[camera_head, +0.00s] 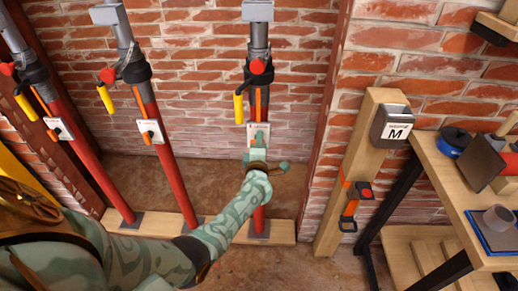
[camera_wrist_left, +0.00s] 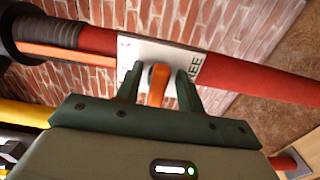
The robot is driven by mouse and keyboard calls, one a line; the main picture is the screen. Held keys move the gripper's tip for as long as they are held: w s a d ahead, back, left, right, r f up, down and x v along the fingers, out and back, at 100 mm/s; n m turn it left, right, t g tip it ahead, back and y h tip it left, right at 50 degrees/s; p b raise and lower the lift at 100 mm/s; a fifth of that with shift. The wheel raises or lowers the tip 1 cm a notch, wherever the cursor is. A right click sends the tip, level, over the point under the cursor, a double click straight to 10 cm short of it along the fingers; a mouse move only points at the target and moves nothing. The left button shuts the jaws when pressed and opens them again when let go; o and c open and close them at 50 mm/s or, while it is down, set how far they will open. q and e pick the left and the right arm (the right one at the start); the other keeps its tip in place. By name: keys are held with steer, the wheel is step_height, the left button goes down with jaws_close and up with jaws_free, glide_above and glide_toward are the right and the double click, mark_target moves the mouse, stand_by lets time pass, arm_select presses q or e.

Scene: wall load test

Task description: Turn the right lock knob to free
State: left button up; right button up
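The right lock knob (camera_wrist_left: 157,84) is orange and sits on a white plate (camera_wrist_left: 150,48) on the right red prop (camera_wrist_left: 255,82). The plate shows the word FREE at its right side in the left wrist view. In the head view my left gripper (camera_head: 260,138) is at this plate and hides most of it and the knob. In the left wrist view the two dark green fingers of my left gripper (camera_wrist_left: 158,88) stand on either side of the knob, with narrow gaps visible. The knob lies across the prop's length. My right gripper is not in view.
Two more red props (camera_head: 90,170) (camera_head: 172,178) stand to the left, with similar plates and orange knobs. A wooden post (camera_head: 348,150) with a grey box (camera_head: 392,125) marked M is at the right. A workbench (camera_head: 446,205) with tools stands beyond it.

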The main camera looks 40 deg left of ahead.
arm_select(q)
steer(key=p+v, duration=0.6)
steer(key=v, duration=1)
steer(key=shift+p, duration=0.3)
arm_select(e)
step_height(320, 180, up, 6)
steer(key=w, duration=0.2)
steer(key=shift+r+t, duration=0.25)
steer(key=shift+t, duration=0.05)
arm_select(q)
steer(key=shift+s, duration=0.1)
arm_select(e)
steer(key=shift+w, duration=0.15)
